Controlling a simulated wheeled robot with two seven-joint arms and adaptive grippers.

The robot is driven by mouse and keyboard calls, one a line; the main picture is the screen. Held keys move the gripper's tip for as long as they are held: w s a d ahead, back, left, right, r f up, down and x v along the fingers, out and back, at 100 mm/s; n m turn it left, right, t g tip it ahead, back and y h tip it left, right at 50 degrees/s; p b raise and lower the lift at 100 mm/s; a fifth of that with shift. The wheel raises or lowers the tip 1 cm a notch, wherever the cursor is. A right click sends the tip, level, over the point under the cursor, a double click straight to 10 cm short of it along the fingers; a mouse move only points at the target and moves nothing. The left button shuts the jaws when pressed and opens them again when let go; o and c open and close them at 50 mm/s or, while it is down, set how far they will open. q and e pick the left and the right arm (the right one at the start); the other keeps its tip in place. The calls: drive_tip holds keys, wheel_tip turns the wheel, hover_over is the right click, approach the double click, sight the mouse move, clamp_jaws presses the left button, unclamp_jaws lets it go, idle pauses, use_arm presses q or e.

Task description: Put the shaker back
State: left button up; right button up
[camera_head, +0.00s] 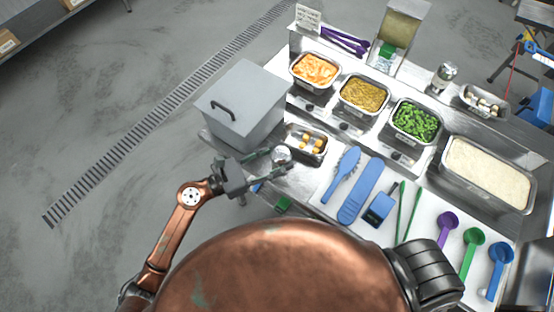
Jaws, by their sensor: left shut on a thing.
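A small silver-topped shaker (281,154) is at the left end of the steel table, close to the small tray with yellow pieces. My left gripper (275,162) reaches in from the left and is shut on this shaker, with a finger on either side of it. Whether the shaker touches the table cannot be told. A second, similar shaker (446,74) stands at the back right, behind the food pans. My right gripper is not in view.
A grey lidded box (240,105) stands just behind the gripper. A small tray (306,142) is right of the shaker. Blue utensils, green tongs and coloured scoops (446,225) lie on the white board (335,205). Several food pans line the back, with a rice pan (488,172) at right.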

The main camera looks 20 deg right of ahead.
use_arm(q)
drive_tip(key=shift+w+d+f, duration=0.15)
drive_tip(key=shift+w+f, duration=0.65)
drive_tip(key=shift+f, duration=0.15)
drive_tip(key=f, duration=0.1)
drive_tip(key=f+b, duration=0.1)
drive_tip(key=f, duration=0.1)
drive_tip(key=shift+w+f, duration=0.25)
drive_tip(key=shift+f, duration=0.05)
drive_tip(key=o, duration=1.2)
drive_tip(key=a, duration=0.4)
drive_tip(key=s+a, duration=0.1)
drive_tip(key=a, duration=0.3)
drive_tip(key=s+a+b, duration=0.1)
drive_tip(key=a, duration=0.2)
drive_tip(key=shift+a, duration=0.4)
